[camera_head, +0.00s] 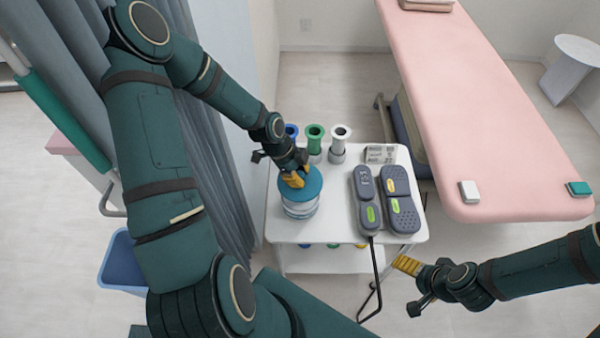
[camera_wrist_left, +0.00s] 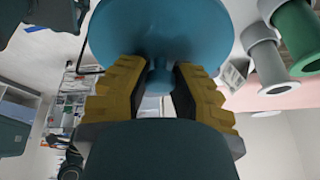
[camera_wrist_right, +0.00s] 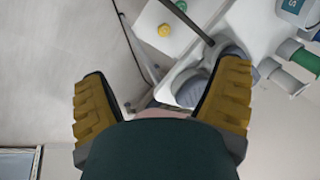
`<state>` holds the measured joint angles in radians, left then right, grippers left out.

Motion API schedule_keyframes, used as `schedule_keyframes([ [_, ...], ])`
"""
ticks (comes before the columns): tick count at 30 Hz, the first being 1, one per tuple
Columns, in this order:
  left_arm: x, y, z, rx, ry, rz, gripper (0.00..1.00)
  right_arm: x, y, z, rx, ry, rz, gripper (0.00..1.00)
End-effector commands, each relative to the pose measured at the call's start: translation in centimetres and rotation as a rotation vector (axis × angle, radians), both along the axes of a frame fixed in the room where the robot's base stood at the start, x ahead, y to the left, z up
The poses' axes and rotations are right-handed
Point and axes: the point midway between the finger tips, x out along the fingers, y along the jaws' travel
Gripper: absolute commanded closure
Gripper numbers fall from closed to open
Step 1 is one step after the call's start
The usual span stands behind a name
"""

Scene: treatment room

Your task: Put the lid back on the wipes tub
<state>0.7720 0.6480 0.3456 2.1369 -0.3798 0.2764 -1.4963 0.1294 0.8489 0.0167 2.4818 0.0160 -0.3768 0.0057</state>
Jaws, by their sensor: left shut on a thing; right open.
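The blue lid (camera_head: 313,184) is a round disc with a small knob. My left gripper (camera_head: 294,179) is shut on this knob. In the left wrist view the lid (camera_wrist_left: 160,30) fills the top, its knob (camera_wrist_left: 160,78) between the yellow finger pads. The white wipes tub (camera_head: 300,210) with blue bands stands upright at the front left of the trolley, directly under the lid. The lid looks level over the tub's mouth and hides it; I cannot tell whether they touch. My right gripper (camera_head: 408,286) is open and empty, right of the trolley's front edge.
The white trolley top (camera_head: 336,222) also bears blue, green (camera_head: 315,138) and white-topped holders behind the tub, a small printed box (camera_head: 380,154), and two dark grey handheld devices (camera_head: 400,205) on the right. A pink couch (camera_head: 470,110) stands behind right. A curtain hangs left.

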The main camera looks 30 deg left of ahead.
Motion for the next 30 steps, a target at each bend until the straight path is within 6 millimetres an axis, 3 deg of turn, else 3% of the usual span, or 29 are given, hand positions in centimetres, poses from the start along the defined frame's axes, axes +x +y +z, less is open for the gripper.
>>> schedule_keyframes([
  [21,0.0,0.0,-5.7,-0.001,0.001,0.004,1.0,-1.3,0.3,-4.5,0.006,0.03,0.024,0.12],
  [30,0.0,0.0,-6.1,-0.001,0.001,0.004,1.0,-1.5,0.3,-4.8,0.006,0.033,0.027,0.12],
])
